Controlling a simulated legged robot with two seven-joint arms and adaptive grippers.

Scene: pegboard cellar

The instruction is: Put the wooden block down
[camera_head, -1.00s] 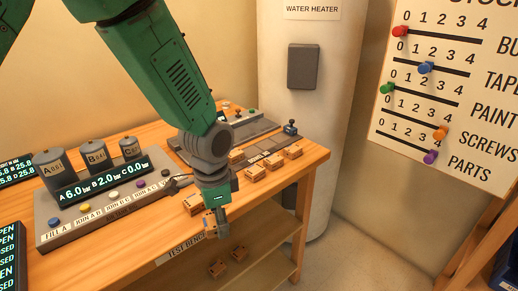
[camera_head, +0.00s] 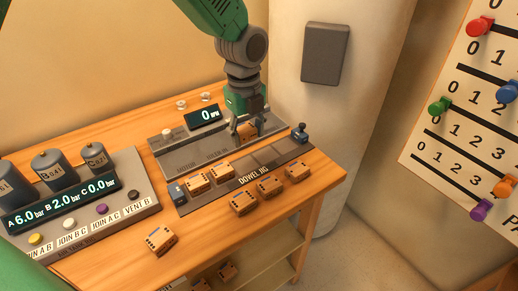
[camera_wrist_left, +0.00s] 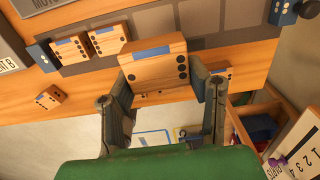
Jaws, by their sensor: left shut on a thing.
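My left gripper (camera_head: 247,128) is shut on a wooden block (camera_head: 246,131) and holds it over the bench, at the back side of the dowel jig (camera_head: 262,178). In the left wrist view the held block (camera_wrist_left: 153,66), with a blue strip and dark dots, sits between the two fingers of the gripper (camera_wrist_left: 160,88). Two similar blocks (camera_head: 197,184) (camera_head: 221,170) stand at the jig's left end, and bare dark slots lie to their right. The height of the held block above the jig is hard to tell. My right gripper is not in view.
Three loose blocks (camera_head: 244,201) lie along the jig's front, and another (camera_head: 160,240) lies nearer the front edge. A motor panel (camera_head: 190,152) is behind the jig. The tank console (camera_head: 95,215) stands left, the water heater (camera_head: 300,105) behind right.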

